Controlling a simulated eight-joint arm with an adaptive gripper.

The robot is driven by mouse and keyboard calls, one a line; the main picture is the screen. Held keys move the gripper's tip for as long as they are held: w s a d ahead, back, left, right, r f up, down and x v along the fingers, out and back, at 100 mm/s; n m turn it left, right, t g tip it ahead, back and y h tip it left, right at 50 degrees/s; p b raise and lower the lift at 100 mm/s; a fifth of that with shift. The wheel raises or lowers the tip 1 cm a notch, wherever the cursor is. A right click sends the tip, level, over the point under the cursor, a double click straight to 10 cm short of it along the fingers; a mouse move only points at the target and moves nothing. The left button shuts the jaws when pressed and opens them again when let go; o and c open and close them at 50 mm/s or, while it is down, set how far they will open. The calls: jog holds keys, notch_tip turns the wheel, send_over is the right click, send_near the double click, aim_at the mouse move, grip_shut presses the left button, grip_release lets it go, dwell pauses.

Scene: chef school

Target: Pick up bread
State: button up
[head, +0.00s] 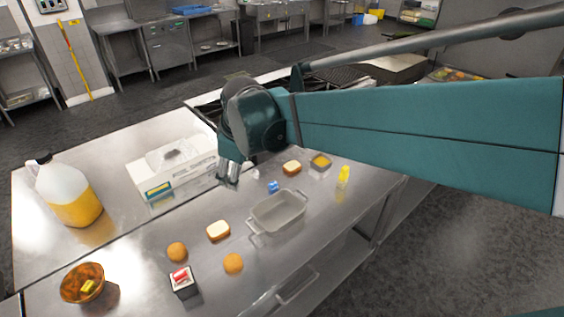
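A bread slice (218,231) with a pale top and brown crust lies on the steel table. A second bread-like piece (292,167) lies farther back, to the right of my gripper. Two round, orange-brown, bun-like items, one left (177,252) and one right (233,263), lie near the first slice. My gripper (228,182) points down over the table, behind the first slice and left of the second one in the picture. I see nothing held in it, but its fingers are small and their opening is unclear.
A metal pan (278,212) sits right of the first slice.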

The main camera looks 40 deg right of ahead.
jog(key=w+d+f+n+g+p, duration=0.1)
jog(key=w+d+n, duration=0.2)
jog(key=w+d, duration=0.4)
jog(key=n+g+y+p, duration=0.1)
jog(key=n+g+p, duration=0.2)
jog(key=n, duration=0.5)
send_over(292, 165)
jog(key=f, duration=1.4)
jog(key=shift+w+a+f, duration=0.1)
jog(key=shift+a+f, duration=0.2)
jog(key=shift+f, duration=0.1)
jog(key=shift+d+f, duration=0.2)
jog(key=shift+d, duration=0.05)
jog(key=shift+f, duration=1.3)
